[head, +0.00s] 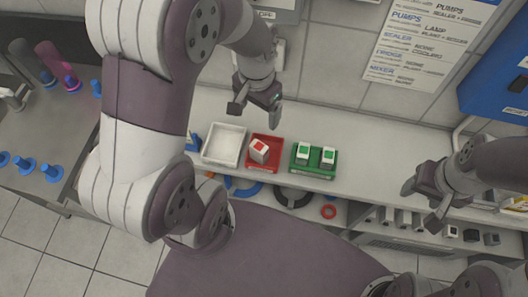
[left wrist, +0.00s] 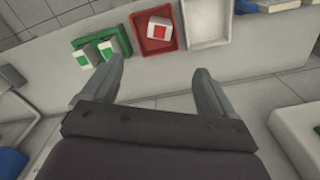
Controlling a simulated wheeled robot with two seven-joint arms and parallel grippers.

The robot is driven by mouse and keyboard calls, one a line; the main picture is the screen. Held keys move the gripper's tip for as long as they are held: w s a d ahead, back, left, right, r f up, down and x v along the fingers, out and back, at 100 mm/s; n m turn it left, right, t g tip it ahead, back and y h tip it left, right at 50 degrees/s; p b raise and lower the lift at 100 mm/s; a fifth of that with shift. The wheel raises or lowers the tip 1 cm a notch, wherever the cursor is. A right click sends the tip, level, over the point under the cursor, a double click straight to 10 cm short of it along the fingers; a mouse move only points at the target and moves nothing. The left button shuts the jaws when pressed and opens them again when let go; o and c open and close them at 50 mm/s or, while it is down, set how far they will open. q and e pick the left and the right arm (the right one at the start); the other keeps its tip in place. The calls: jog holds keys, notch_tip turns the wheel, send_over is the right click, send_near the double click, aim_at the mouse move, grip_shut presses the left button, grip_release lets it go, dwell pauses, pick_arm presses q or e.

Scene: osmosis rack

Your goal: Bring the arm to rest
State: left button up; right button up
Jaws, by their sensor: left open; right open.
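My left gripper (head: 258,107) is open and empty above the counter, behind the red tray in the head view. In the left wrist view its two fingers (left wrist: 158,88) are spread, with nothing between them. My right gripper (head: 420,205) is open and empty at the right, near the counter's front edge. A red tray (head: 276,153) holds one white box with a red top (head: 260,150), sitting tilted. A green tray (head: 314,172) holds two white boxes with green tops (head: 303,152). A white tray (head: 224,145) looks empty; it also shows in the left wrist view (left wrist: 208,23).
The counter (head: 375,160) is clear right of the green tray. A shelf below holds rings, including a red one (head: 328,211), and several small blocks. A blue cabinet (head: 495,95) hangs at the right. A side bench (head: 55,130) with blue pegs stands left.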

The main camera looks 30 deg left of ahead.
pick_arm(q)
jog(key=s, duration=0.1)
jog(key=s+d+n+t, duration=0.1)
jog(key=s+d+r+n, duration=0.1)
jog(key=s, duration=0.1)
jog(key=shift+d, duration=0.25)
dwell(0.3)
jog(key=shift+s, duration=0.15)
